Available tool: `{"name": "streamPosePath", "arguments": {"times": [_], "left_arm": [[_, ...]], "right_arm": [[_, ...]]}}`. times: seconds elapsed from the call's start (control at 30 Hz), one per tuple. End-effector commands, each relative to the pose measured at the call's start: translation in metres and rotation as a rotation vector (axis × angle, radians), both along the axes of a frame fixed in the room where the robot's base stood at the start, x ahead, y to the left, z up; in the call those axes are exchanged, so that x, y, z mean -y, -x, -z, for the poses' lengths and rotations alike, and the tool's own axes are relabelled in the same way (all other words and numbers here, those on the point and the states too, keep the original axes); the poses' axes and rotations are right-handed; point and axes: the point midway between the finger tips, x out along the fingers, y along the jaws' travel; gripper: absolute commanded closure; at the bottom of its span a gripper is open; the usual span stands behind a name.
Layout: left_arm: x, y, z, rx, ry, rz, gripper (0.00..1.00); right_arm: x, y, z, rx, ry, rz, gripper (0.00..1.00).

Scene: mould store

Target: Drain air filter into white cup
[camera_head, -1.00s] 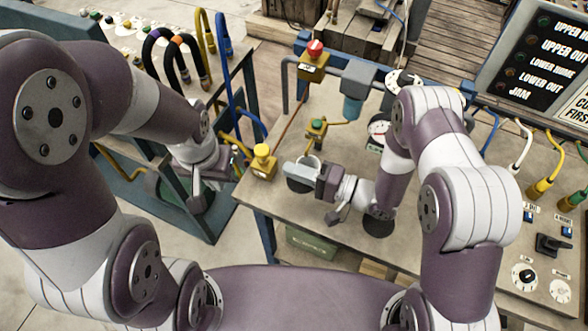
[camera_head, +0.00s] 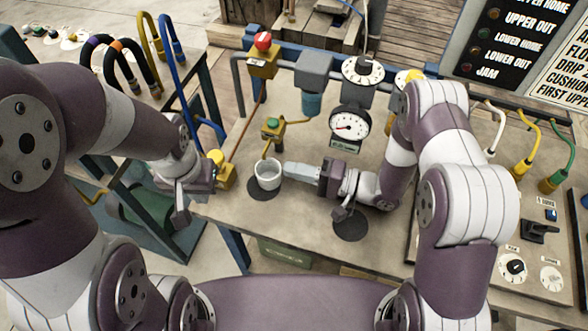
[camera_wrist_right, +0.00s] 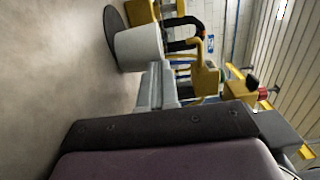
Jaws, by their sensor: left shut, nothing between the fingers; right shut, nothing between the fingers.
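The white cup (camera_head: 268,175) stands upright near the left end of the bench, beneath the thin yellow drain spout (camera_head: 266,150). The spout belongs to a yellow valve with a green knob (camera_head: 272,123), piped to the air filter with its teal bowl (camera_head: 309,103). My right gripper (camera_head: 287,168) is shut and empty, its tips just right of the cup. The wrist view shows the cup (camera_wrist_right: 138,47) close beyond the fingers (camera_wrist_right: 157,88); I cannot tell whether they touch. My left gripper (camera_head: 211,178) is shut and empty beside a yellow-knobbed block (camera_head: 225,175); its fingertips are partly hidden.
A dark round spot (camera_head: 264,189) lies under the cup and another (camera_head: 351,226) lies under my right wrist. A pressure gauge (camera_head: 349,124) and a red-knobbed valve (camera_head: 263,50) stand behind. Coloured hoses (camera_head: 175,90) crowd the left rack. The bench front is clear.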

Motion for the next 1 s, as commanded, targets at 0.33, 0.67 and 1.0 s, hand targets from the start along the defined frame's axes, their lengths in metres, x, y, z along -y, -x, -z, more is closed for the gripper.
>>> {"name": "streamPosePath", "arguments": {"times": [0.33,0.67,1.0], "left_arm": [[0.0,0.0,-0.001,0.0,0.0,0.0,1.0],[0.0,0.0,-0.009,0.0,0.0,0.0,1.0],[0.0,0.0,-0.012,0.0,0.0,0.0,1.0]], "right_arm": [[0.0,0.0,-0.001,0.0,0.0,-0.001,1.0],[-0.02,0.012,-0.001,-0.001,-0.001,-0.001,1.0],[-0.022,0.012,-0.002,-0.001,-0.001,0.0,1.0]]}}
